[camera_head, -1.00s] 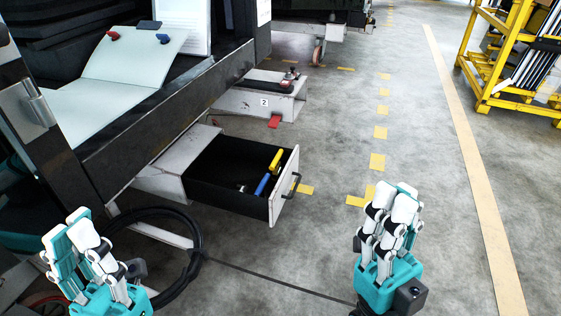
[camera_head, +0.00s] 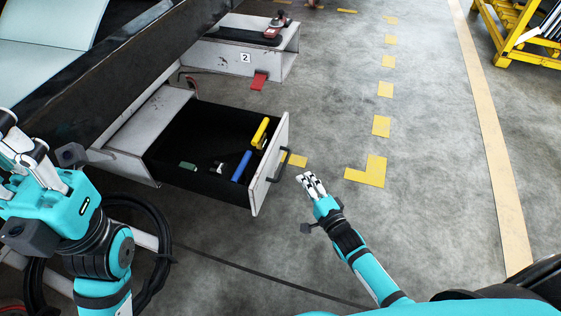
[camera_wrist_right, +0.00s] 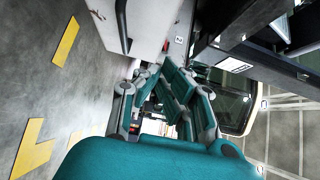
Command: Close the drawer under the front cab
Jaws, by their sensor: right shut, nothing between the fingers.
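The drawer (camera_head: 150,171) under the front cab is pulled out, with its black inside showing. Its pale front panel (camera_head: 270,165) has a dark handle (camera_head: 281,165). My right gripper (camera_head: 308,180) is shut and empty, just right of the handle and apart from it. In the right wrist view, the gripper (camera_wrist_right: 165,95) shows below the pale drawer front (camera_wrist_right: 152,22) and the handle (camera_wrist_right: 122,25). My left gripper (camera_head: 15,150) is at the left edge, left of the drawer; its fingertips are partly cut off.
The drawer holds a yellow tool (camera_head: 260,132), a blue tool (camera_head: 241,167) and small items. A second grey step box (camera_head: 235,58) marked 2 stands behind. A black hose (camera_head: 150,225) lies at lower left. The floor (camera_head: 420,190) to the right is clear.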

